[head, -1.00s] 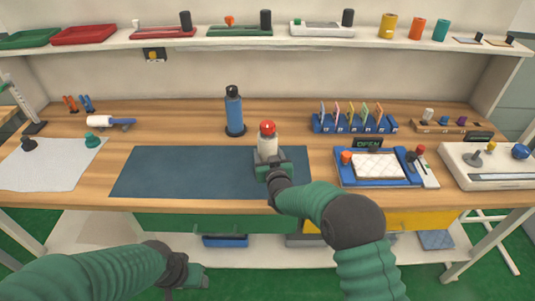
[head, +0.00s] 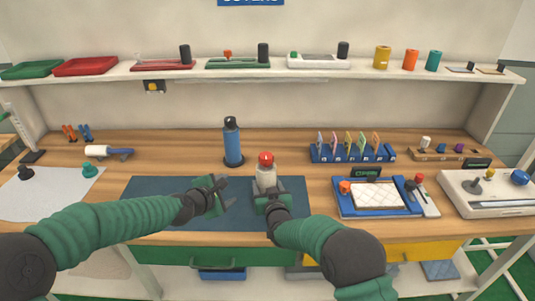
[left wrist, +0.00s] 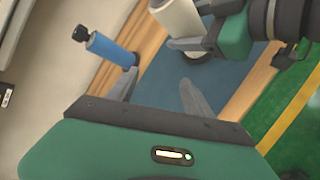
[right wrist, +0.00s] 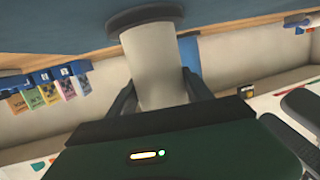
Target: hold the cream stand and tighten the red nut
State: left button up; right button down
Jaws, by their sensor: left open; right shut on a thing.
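My right gripper (head: 268,196) is shut on the stand's body from the front; in the right wrist view the stand (right wrist: 155,65) sits between the fingers. My left gripper (head: 221,196) is open and empty above the mat, left of the stand and apart from it. In the left wrist view the stand (left wrist: 177,18) shows beyond the open fingers (left wrist: 157,92); the nut is out of that view.
A blue bottle-like post (head: 232,142) with a black top stands behind the mat, left of the stand. A blue rack (head: 352,154) of coloured cards and a blue tray unit (head: 343,209) are to the right. The mat's left part (head: 150,190) is clear.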

pick_arm(q)
jog(key=w+r+n+t, duration=0.2)
jog(key=w+r+n, duration=0.15)
jog(key=n, duration=0.25)
jog(key=n+t, duration=0.5)
jog(key=n, duration=0.2)
send_near(266, 153)
jog(key=x, duration=1)
jog(key=shift+w+f, duration=0.25)
jog(key=shift+w, duration=0.1)
jog(key=shift+w+d, duration=0.2)
jog(key=shift+w, duration=0.2)
jog(key=shift+a, duration=0.15)
grip_shut()
